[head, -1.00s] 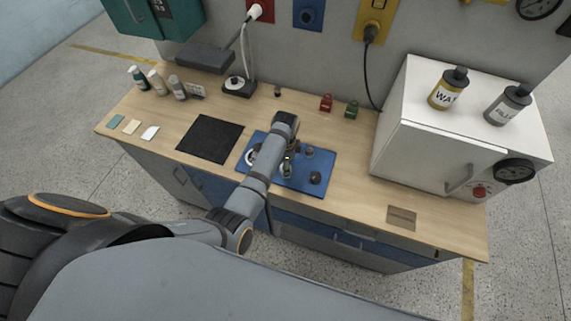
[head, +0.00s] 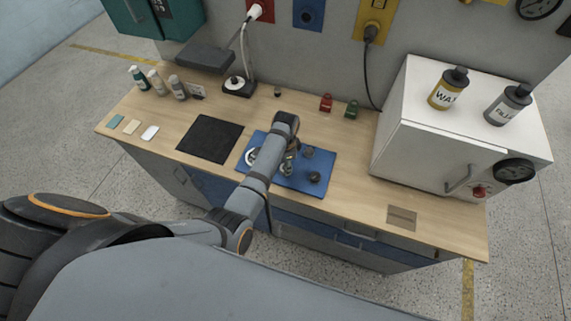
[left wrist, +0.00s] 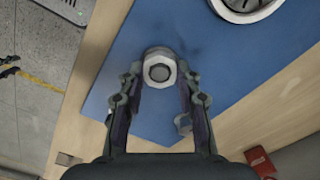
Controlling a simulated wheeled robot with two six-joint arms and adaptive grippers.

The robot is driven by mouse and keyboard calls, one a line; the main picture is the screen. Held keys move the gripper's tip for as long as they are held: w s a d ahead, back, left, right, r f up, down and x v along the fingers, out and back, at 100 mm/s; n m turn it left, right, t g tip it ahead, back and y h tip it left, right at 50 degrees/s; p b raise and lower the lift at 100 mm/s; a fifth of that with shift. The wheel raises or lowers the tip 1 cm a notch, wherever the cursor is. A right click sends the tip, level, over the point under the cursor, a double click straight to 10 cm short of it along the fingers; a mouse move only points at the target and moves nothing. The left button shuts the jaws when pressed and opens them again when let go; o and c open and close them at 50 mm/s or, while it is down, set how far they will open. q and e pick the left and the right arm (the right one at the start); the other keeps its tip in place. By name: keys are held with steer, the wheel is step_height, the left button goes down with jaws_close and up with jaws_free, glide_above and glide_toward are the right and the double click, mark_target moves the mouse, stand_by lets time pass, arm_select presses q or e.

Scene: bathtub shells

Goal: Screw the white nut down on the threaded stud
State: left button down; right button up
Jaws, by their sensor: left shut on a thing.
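The white nut (left wrist: 149,63) shows in the left wrist view as a pale faceted ring around the round grey end of the threaded stud (left wrist: 160,73). My left gripper (left wrist: 161,80) is shut on the nut, with one finger on each side of it. The stud's thread and the nut's height on it are hidden from this angle. In the head view my left gripper (head: 288,160) is over the blue mat (head: 318,176), and my arm partly covers it and the nut. My right gripper is in neither view.
A white ring-shaped part (head: 251,155) lies at the mat's left, partly behind my arm. Dark round parts (head: 314,177) stand on its right side. A black mat (head: 209,139) lies to the left. A white cabinet (head: 425,155) stands at the right. The bench front right is mostly clear.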

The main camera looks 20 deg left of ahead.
arm_select(q)
steer(key=m, duration=0.6)
steer(key=shift+m, duration=0.3)
steer(key=m, duration=0.5)
steer(key=c, duration=0.8)
jaws_free()
steer(key=shift+c, duration=1.1)
steer(key=n, duration=0.6)
steer(key=shift+n, duration=0.3)
steer(key=n, duration=0.6)
steer(key=shift+n, duration=0.4)
